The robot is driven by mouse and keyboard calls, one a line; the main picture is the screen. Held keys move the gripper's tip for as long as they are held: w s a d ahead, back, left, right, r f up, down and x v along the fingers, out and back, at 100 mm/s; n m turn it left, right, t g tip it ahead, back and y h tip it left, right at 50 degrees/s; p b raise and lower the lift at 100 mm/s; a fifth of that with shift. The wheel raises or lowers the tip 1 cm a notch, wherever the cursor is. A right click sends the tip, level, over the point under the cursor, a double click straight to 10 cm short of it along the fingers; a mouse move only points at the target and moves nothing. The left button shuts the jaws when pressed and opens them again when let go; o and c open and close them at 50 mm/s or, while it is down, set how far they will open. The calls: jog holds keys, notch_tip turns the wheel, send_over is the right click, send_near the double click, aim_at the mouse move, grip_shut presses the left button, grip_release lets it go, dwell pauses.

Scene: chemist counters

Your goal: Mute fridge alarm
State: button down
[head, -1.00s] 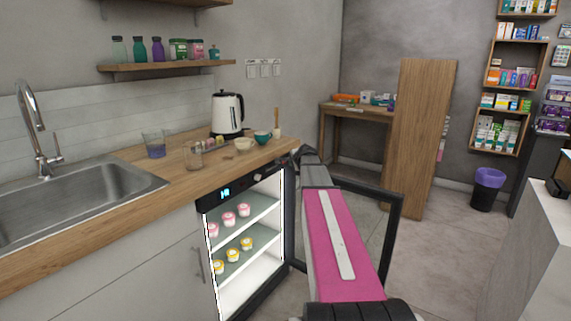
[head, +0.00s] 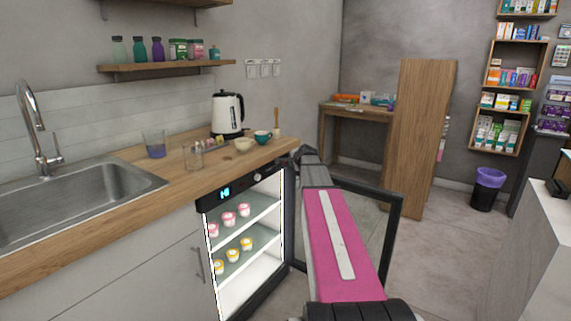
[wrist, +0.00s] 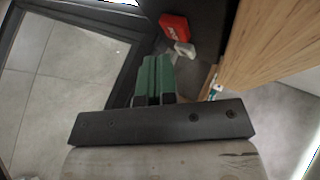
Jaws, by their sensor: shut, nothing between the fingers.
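A small lit fridge (head: 246,290) stands under the wooden counter with its glass door (head: 398,215) open to the right. Its dark top panel carries a glowing cyan display (head: 225,193) and a small round control (head: 257,177) to the right of it. The alarm button cannot be told apart for certain. My gripper (wrist: 155,62) has green fingers, shut together and empty, in the wrist view. In the head view, my arm reaches toward the right end of the panel, and its dark end is close to the counter's corner. Whether the fingers touch the panel cannot be told.
Pink-topped and yellow-topped jars (head: 229,219) stand on the fridge shelves. Glasses, bowls and a kettle (head: 227,114) stand on the counter (head: 120,185). The wrist view shows the wooden counter edge (wrist: 255,45) on the right and a red item (wrist: 174,27) beyond the fingers.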

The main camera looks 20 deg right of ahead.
jog(key=shift+w+a, duration=0.1)
jog(key=shift+w+a, duration=0.2)
jog(key=shift+w, duration=0.05)
jog(key=shift+w+a, duration=0.25)
jog(key=shift+w, duration=0.15)
dwell(1.0)
jog(key=shift+s, duration=0.15)
jog(key=shift+s+d, duration=0.5)
jog(key=shift+s, duration=0.05)
jog(key=shift+s+d, duration=0.1)
jog(key=shift+s, duration=0.05)
dwell(0.3)
jog(key=s+d, duration=0.1)
jog(key=s, duration=0.1)
jog(key=s+d, duration=0.1)
jog(key=d, duration=0.1)
jog(key=shift+s, duration=0.35)
dwell(0.6)
